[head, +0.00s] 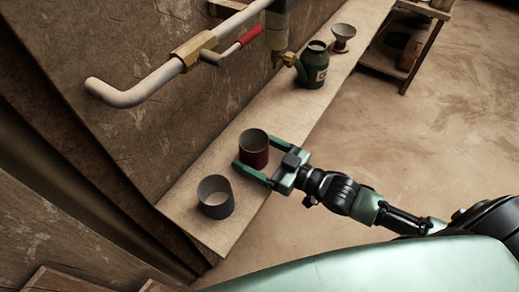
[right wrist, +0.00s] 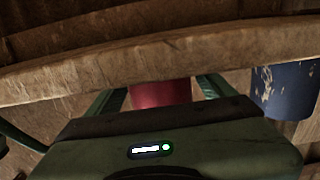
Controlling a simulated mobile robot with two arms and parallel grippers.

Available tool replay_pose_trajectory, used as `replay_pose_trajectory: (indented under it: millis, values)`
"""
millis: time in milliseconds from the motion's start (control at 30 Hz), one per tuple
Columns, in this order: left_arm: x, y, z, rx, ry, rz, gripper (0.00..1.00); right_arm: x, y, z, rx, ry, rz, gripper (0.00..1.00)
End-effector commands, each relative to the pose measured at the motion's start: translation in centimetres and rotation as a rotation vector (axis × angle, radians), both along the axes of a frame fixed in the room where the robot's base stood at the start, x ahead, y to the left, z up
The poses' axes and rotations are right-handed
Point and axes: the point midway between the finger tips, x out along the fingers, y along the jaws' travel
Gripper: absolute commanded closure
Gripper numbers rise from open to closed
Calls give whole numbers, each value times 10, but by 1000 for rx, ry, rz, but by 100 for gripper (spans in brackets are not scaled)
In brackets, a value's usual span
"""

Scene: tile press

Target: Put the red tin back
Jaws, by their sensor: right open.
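The red tin (head: 254,157) stands upright on the narrow wooden shelf (head: 190,208), with its open top facing up. My right gripper (head: 247,167) is open, with one finger on each side of the tin. I cannot tell whether the fingers touch it. In the right wrist view the red tin (right wrist: 160,93) shows between the two fingers (right wrist: 160,98), its lower part hidden by the gripper body. My left gripper is not in view.
A dark grey tin (head: 215,205) stands nearer on the shelf; it shows bluish in the right wrist view (right wrist: 286,90). A green can (head: 312,70) and a funnel (head: 343,36) stand further along. A pipe (head: 150,88) with a red-handled valve juts from the wall above.

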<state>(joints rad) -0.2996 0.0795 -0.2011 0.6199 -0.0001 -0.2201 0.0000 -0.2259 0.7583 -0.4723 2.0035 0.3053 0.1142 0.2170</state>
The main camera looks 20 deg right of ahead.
Motion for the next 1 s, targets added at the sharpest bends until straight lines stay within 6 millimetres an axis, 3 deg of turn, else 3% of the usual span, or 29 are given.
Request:
replay_pose_trajectory:
  millis: [167,700,1000]
  values:
    - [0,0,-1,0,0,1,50,-10,-8,1,-2,4,-1,16]
    - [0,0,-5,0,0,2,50,-83,-65,7,-1,4,-1,16]
    - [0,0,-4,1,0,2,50,-94,-74,9,-1,-1,0,16]
